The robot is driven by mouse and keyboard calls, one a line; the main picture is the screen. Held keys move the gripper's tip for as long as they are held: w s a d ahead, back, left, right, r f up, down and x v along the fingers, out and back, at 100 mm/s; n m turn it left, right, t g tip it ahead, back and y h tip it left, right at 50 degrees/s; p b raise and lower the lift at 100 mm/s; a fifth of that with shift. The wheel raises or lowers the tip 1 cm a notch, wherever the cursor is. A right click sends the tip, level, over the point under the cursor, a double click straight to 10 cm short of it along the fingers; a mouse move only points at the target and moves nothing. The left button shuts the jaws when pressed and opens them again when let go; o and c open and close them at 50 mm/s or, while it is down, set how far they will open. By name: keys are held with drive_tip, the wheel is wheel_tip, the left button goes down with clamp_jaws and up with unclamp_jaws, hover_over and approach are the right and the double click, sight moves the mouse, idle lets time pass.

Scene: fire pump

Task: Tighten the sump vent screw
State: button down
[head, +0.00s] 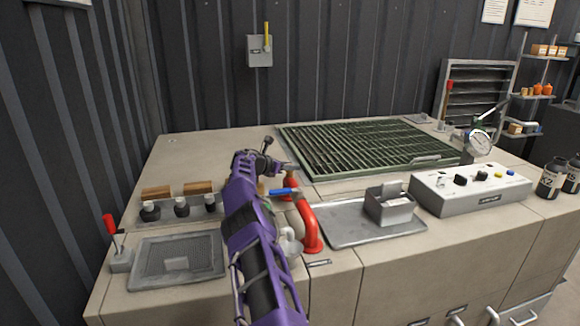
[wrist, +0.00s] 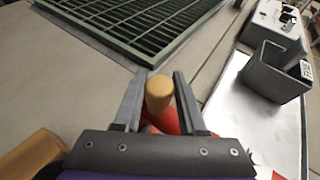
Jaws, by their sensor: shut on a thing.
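My gripper (wrist: 158,98) is shut on a tan, round-topped knob (wrist: 159,93), which stands between the two grey fingers in the wrist view. I cannot tell for sure that this knob is the sump vent screw; no label shows on it. Red pipework (wrist: 168,122) shows just behind and below the knob, partly hidden by the gripper. In the head view, my gripper (head: 290,167) is at the upper end of a bent red pipe (head: 308,222) with a blue lever (head: 285,192). My purple arm hides part of this area, and the knob cannot be made out clearly there.
A green grating (head: 360,145) lies behind the gripper. To the right are a metal tray (head: 345,228), a grey open box (head: 390,207) and a control box (head: 470,188). At left are a bottle rack (head: 180,212), a red-handled lever (head: 112,235) and a ribbed mat (head: 180,258).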

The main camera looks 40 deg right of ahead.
drive_tip(key=shift+w+a, duration=0.15)
idle(0.5)
drive_tip(key=c, duration=0.6)
unclamp_jaws()
drive_tip(key=shift+a, duration=0.1)
drive_tip(key=shift+o, duration=0.6)
drive_tip(key=shift+a+r+g+p, duration=0.3)
drive_tip(key=shift+a+r+p, duration=0.15)
drive_tip(key=shift+a, duration=0.3)
drive_tip(key=v, duration=1.5)
drive_tip(key=shift+s+a, duration=0.25)
drive_tip(key=shift+s, duration=0.05)
drive_tip(key=shift+r, duration=0.1)
